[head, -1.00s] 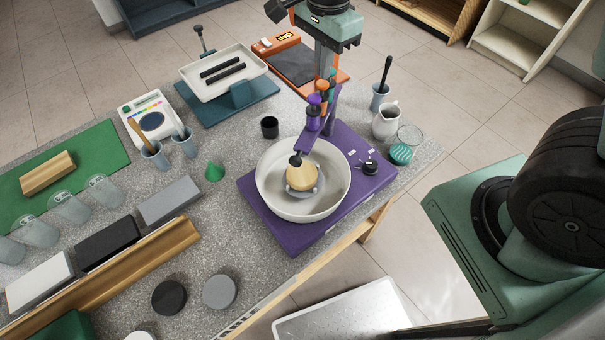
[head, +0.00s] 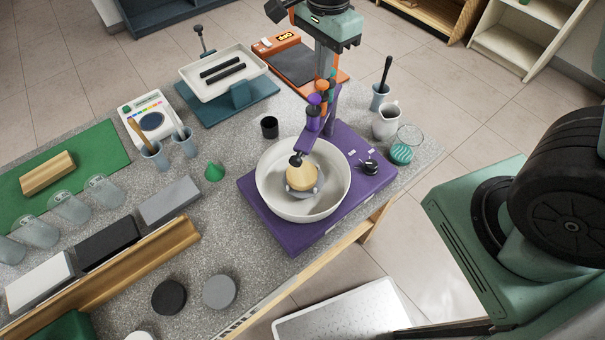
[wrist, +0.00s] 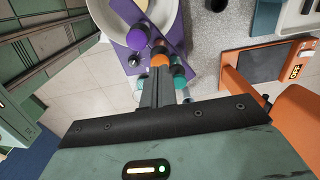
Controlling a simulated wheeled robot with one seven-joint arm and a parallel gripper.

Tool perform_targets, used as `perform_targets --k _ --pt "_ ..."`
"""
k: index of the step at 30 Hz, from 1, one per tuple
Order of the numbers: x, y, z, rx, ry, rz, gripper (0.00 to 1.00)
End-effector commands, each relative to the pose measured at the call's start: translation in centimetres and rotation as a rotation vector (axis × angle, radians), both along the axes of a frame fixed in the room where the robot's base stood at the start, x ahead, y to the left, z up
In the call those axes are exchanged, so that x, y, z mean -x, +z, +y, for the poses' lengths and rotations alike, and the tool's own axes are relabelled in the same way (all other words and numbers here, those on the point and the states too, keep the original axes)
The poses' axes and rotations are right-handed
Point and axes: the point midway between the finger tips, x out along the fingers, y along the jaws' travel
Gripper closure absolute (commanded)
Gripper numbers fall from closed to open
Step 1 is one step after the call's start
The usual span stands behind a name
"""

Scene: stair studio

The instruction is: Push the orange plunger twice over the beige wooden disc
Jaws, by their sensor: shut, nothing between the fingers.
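The beige wooden disc (head: 302,175) sits on a grey holder inside the white bowl (head: 262,182). A dark nozzle (head: 296,160) at the arm's end is above the disc.
The purple base (head: 262,222) has a black knob (head: 370,166). A white jug (head: 386,122), a glass with teal contents (head: 402,147) and a brush cup (head: 379,97) stand right of it. An orange scale (head: 284,43) is behind.

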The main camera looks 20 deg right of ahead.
Motion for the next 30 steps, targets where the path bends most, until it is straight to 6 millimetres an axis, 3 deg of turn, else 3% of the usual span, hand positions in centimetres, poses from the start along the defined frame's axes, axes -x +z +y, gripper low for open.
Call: perform_targets --k 30 --pt "0.0 -3.2 0.0 0.0 0.0 0.0 1.0"
